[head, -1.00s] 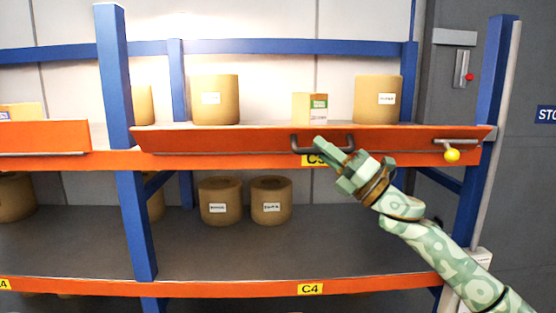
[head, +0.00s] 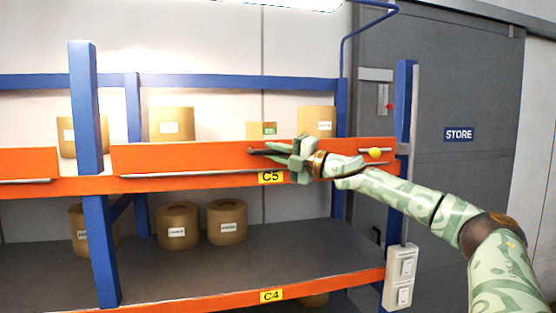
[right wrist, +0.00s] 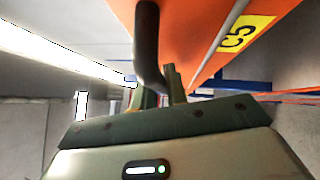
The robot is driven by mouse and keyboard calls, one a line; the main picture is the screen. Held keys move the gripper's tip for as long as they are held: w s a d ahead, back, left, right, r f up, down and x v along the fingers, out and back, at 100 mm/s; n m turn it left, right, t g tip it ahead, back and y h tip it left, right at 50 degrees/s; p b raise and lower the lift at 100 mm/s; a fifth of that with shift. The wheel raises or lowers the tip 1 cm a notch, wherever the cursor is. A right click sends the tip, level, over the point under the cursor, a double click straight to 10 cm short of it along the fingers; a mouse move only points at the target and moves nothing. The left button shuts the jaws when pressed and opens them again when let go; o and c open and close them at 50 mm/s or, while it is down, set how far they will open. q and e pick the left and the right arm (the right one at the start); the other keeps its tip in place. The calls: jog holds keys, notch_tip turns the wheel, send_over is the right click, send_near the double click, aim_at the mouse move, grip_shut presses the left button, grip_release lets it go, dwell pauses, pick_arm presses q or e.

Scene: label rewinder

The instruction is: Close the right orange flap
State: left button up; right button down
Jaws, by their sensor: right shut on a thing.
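The right orange flap (head: 180,158) stands nearly upright along the front of the upper shelf, above the C5 label (head: 270,177). Its dark bar handle (head: 256,150) is mostly hidden behind my right gripper (head: 282,150). My right gripper is shut on the handle. In the right wrist view the dark handle (right wrist: 147,45) runs down between the fingers (right wrist: 160,92), with the orange flap (right wrist: 190,30) behind it. My left gripper is not in view.
Cardboard rolls (head: 171,124) and a small box (head: 262,130) stand behind the flap. A yellow knob (head: 375,153) sits at the flap's right end. Blue posts (head: 92,200) frame the rack. A switch box (head: 400,277) hangs at the right post.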

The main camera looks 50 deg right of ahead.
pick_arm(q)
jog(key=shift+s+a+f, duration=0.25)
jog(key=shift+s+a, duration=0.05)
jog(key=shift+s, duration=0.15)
pick_arm(e)
jog(key=shift+w+d+r+m, duration=0.1)
jog(key=shift+w+m, duration=0.05)
jog(key=shift+m, duration=0.15)
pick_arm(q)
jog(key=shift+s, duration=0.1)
pick_arm(e)
jog(key=shift+r+g, duration=0.1)
jog(key=shift+g, duration=0.2)
jog(key=c, duration=1.4)
grip_release()
